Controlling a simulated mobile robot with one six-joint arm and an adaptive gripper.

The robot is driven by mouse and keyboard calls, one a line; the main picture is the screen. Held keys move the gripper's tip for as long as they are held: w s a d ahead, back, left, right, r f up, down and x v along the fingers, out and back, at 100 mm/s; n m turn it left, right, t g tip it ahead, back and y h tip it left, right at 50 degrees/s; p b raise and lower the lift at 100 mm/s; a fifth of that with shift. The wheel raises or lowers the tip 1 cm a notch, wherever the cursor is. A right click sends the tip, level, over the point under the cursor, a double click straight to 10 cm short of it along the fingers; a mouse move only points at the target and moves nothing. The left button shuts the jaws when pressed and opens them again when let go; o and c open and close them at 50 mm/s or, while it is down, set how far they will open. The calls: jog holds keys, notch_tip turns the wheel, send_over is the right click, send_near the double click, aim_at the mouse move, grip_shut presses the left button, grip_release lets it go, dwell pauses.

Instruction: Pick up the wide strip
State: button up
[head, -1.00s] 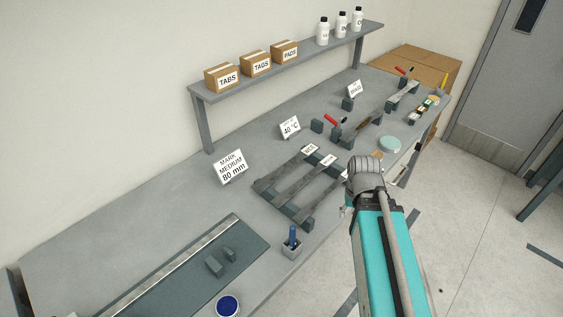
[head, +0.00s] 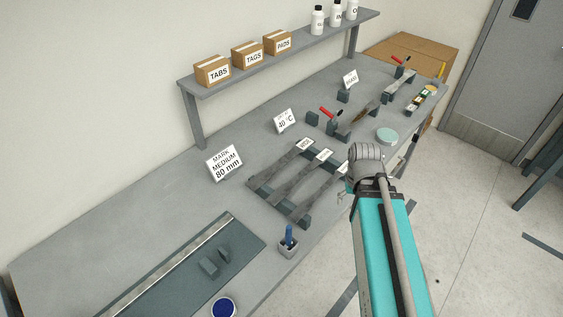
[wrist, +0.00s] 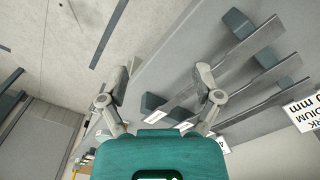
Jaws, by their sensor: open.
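Three grey strips lie side by side across a dark two-bar rack on the bench: a left strip (head: 277,164), a middle strip (head: 299,180) and a right strip (head: 321,194). Each has a small white label at its far end, too small to read surely, so I cannot tell which is the wide strip. The strips also show at the right of the wrist view (wrist: 262,88). My gripper (wrist: 160,98) is open and empty, its fingers spread above the bench's front edge, beside the rack. In the head view my arm mostly hides it.
A cup with a blue pen (head: 288,243) stands in front of the rack. A sign reading "MARK MEDIUM 80 mm" (head: 225,163) stands behind it. A dark mat (head: 165,287) with small blocks lies at left. Red-handled clamps (head: 328,113) and a round pale dish (head: 387,136) are farther right.

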notch_tip(320, 180, up, 5)
jog(key=n+p, duration=0.5)
jog(key=n, duration=2.3)
send_over(283, 161)
jog(key=shift+d+f, duration=0.1)
jog(key=shift+f, duration=0.1)
jog(key=shift+f+b, duration=0.1)
jog(key=shift+b, duration=0.2)
notch_tip(283, 161, down, 8)
jog(key=b, duration=0.8)
jog(key=shift+f, duration=0.25)
jog(key=shift+w+f+b, duration=0.1)
jog(key=shift+f+b, duration=2.5)
jog(key=shift+b, duration=0.25)
